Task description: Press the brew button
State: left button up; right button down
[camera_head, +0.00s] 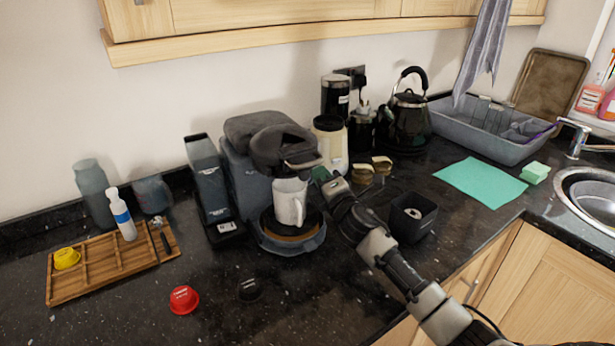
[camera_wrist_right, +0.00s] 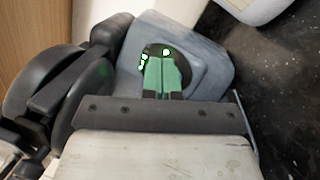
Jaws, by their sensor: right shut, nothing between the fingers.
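The blue-grey coffee machine (camera_head: 245,180) stands on the dark counter with its black brew head (camera_head: 283,148) over a white mug (camera_head: 291,203). The mug stands on the machine's round drip tray. My right gripper (camera_head: 322,175) is at the machine's right side, by the brew head. In the right wrist view my right gripper (camera_wrist_right: 162,62) has its green fingers together and empty. Their tips overlap a dark round panel (camera_wrist_right: 152,49) with small lit white-green marks on the machine's body (camera_wrist_right: 195,50). I cannot tell whether the tips touch it. My left gripper is out of view.
A black open container (camera_head: 413,218) stands right of my right arm. Jars and a black kettle (camera_head: 404,118) stand behind. A red capsule (camera_head: 184,299) and a dark capsule (camera_head: 249,289) lie in front. A wooden tray (camera_head: 92,277) is at left.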

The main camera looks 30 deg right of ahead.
jog(key=shift+w+f, duration=0.1)
dwell(0.3)
jog(key=shift+w+a+f, duration=0.15)
jog(key=shift+w, duration=0.1)
jog(key=shift+w+a+f+b, duration=0.15)
jog(key=shift+w+b, duration=0.1)
jog(key=shift+b, duration=0.25)
dwell(0.4)
jog(key=shift+a+f, duration=0.1)
jog(key=shift+f, duration=0.05)
dwell(0.8)
